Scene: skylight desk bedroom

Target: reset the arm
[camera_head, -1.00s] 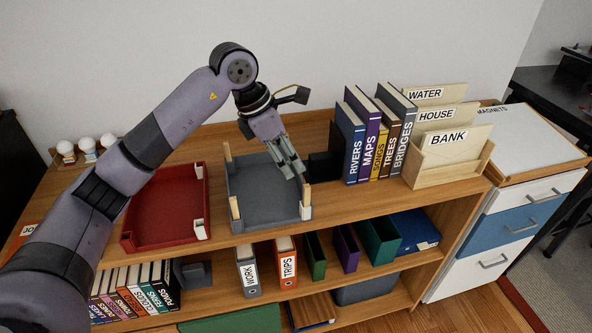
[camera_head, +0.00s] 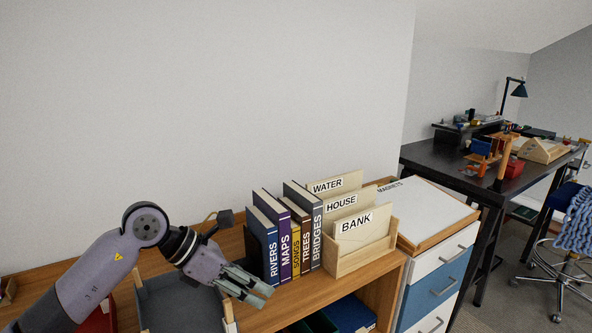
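My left arm comes in from the lower left, over the wooden shelf top. Its gripper (camera_head: 260,293) points to the right and down, in front of the row of books. Its fingers lie close together, with nothing seen between them. It looks shut and empty. My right gripper is not in view.
Upright books (camera_head: 287,235) stand just behind the gripper, beside a wooden letter holder (camera_head: 362,258). A grey tray (camera_head: 180,305) and a red tray (camera_head: 97,320) are partly hidden by my arm. A drawer cabinet (camera_head: 434,284) and a black desk (camera_head: 436,160) are to the right.

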